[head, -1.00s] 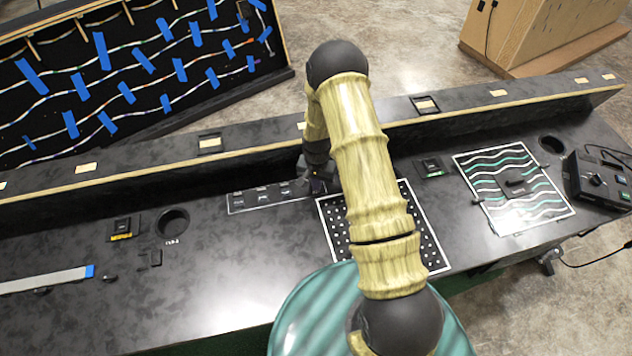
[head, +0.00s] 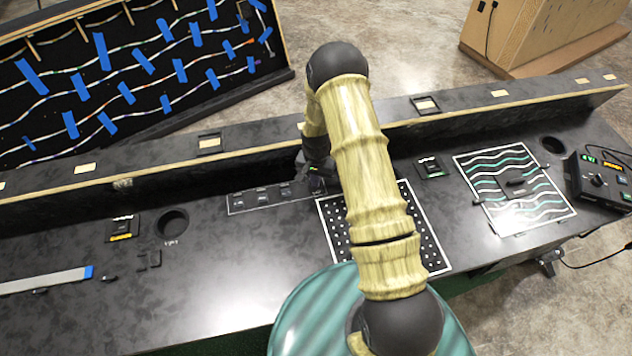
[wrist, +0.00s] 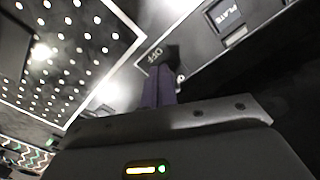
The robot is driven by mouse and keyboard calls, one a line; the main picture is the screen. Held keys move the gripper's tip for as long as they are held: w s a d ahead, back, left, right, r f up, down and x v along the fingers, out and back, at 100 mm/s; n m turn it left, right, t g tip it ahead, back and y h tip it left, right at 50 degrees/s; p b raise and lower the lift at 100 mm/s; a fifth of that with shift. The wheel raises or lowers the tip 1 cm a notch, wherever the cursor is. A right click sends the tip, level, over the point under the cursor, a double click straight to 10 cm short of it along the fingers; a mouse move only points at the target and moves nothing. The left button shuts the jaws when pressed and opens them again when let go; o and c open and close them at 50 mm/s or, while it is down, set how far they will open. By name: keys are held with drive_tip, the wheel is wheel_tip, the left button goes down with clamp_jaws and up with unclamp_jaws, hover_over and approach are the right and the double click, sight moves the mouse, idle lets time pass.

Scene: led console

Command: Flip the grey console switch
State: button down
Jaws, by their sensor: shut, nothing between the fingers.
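A dark panel strip (head: 262,197) with a white outline and several small grey parts lies on the console in the head view. My gripper (head: 317,184) is down at its right end, partly hidden by my arm. In the wrist view my gripper (wrist: 163,72) is shut and empty, its purplish fingers together beside a label reading "OFF" (wrist: 154,54). A small pale round part (wrist: 180,79) shows right beside the fingertips. The fingers hide most of what is there, so I cannot tell the switch's position or whether they touch it. A "PLATE" label (wrist: 229,17) is beyond.
A white-dotted board (head: 425,228) lies right of the strip, partly under my arm. A wavy-line panel (head: 530,214) and a control box (head: 598,180) with a lit green display stand farther right. A raised ledge (head: 225,152) runs behind.

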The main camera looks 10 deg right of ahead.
wheel_tip(320, 180, up, 7)
drive_tip(key=p, duration=0.4)
drive_tip(key=shift+s, duration=0.45)
idle(0.5)
drive_tip(key=s+r+n+t, duration=0.1)
drive_tip(key=s+r+n, duration=0.4)
drive_tip(key=r, duration=1.3)
drive_tip(key=s+r, duration=0.4)
drive_tip(key=s, duration=0.3)
drive_tip(key=s+r+n+t, duration=0.1)
drive_tip(key=s+r, duration=0.3)
drive_tip(key=s, duration=0.3)
drive_tip(key=shift+s+r+t, duration=0.25)
drive_tip(key=shift+s+t, duration=0.05)
drive_tip(key=shift+s, duration=0.1)
drive_tip(key=shift+d, duration=0.15)
